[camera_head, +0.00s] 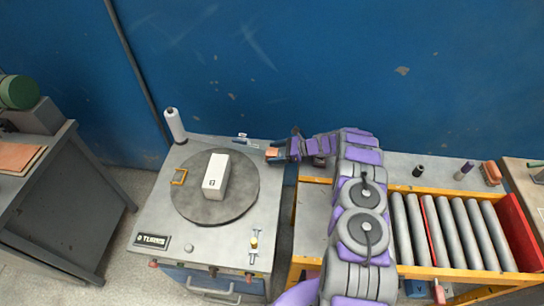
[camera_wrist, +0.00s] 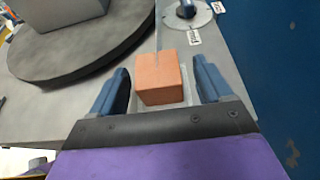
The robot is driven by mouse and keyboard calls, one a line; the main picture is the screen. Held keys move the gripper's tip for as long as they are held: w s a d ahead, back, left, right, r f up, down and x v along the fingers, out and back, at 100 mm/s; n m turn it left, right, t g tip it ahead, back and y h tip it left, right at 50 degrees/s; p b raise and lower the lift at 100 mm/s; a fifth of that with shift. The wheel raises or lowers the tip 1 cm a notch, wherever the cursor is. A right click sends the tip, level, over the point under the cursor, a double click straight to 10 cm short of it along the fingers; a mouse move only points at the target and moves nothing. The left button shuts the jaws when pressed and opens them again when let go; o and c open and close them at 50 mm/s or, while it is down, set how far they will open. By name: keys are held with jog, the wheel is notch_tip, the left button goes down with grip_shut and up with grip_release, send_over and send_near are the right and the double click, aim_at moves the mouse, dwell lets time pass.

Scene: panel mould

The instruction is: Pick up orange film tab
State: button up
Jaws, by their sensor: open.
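The orange film tab (camera_wrist: 160,78) is a small block at the edge of the grey machine top. In the wrist view it lies between the two blue fingers of my gripper (camera_wrist: 161,88), with a visible gap on each side. My gripper is open and holds nothing. In the head view the orange tab (camera_head: 272,153) shows just at the tip of my gripper (camera_head: 279,152), at the right back corner of the machine top. A thin pale strip under the tab is partly hidden by it.
A dark round turntable (camera_head: 190,205) carries a white box (camera_head: 215,178). A white film roll (camera_head: 175,125) stands at the back left. A blue wall (camera_head: 250,60) rises close behind. A roller conveyor (camera_head: 455,230) with a yellow frame lies to the right.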

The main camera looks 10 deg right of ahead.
jog(key=shift+w+a+f, duration=0.1)
jog(key=shift+a+f, duration=0.05)
jog(key=shift+a, duration=0.2)
jog(key=c, duration=1.1)
jog(key=shift+o, duration=0.2)
